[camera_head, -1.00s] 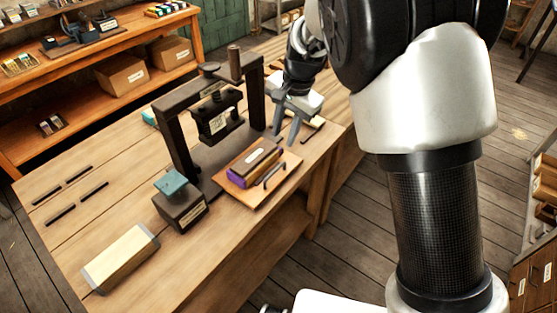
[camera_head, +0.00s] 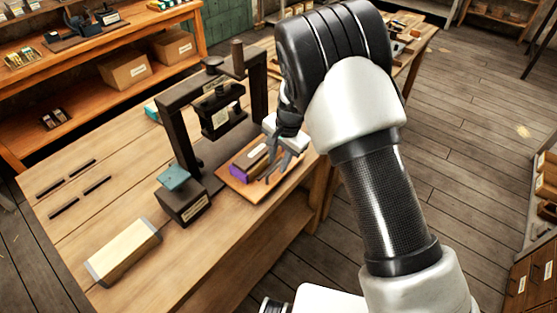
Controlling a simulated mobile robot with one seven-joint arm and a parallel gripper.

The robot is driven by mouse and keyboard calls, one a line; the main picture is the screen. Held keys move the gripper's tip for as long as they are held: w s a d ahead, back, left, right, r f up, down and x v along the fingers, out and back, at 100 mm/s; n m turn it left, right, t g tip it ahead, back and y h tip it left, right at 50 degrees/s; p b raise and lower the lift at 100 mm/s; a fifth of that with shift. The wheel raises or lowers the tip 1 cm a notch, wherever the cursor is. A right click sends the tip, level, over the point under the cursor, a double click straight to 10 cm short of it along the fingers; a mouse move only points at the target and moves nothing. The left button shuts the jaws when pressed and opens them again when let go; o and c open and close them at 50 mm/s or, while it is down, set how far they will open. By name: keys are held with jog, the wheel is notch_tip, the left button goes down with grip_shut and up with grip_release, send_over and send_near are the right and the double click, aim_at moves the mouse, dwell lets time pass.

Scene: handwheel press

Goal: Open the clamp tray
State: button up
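The clamp tray (camera_head: 249,196) is a flat wooden board at the front of the dark handwheel press (camera_head: 182,127). A brown block with a purple lower edge (camera_head: 241,171) lies on it. My gripper (camera_head: 276,175) points down over the tray's right part, at the dark handle seen there earlier. Its two grey fingers look parted, with nothing visibly held. The fingers and wrist now cover most of the handle, so I cannot tell whether they touch it or stand around it.
A dark box with a teal top (camera_head: 182,205) stands left of the tray. A pale block (camera_head: 122,252) lies near the bench's front left, with several dark strips (camera_head: 65,209) behind it. Free floor lies right of the bench (camera_head: 210,243).

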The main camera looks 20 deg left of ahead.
jog(key=shift+c, duration=0.4)
grip_shut()
jog(key=shift+d, duration=0.1)
jog(key=shift+s+d+b, duration=0.2)
jog(key=shift+s+d, duration=0.05)
jog(key=shift+d, duration=0.35)
jog(key=shift+s+d+b, duration=0.15)
jog(key=shift+s+d, duration=0.1)
jog(key=shift+d, duration=0.3)
jog(key=shift+o, duration=0.4)
grip_release()
jog(key=shift+a, duration=0.1)
jog(key=s+d+r, duration=0.1)
jog(key=d+r, duration=0.2)
jog(key=r, duration=1.4)
jog(key=shift+s, duration=0.15)
jog(key=shift+d+r, duration=0.1)
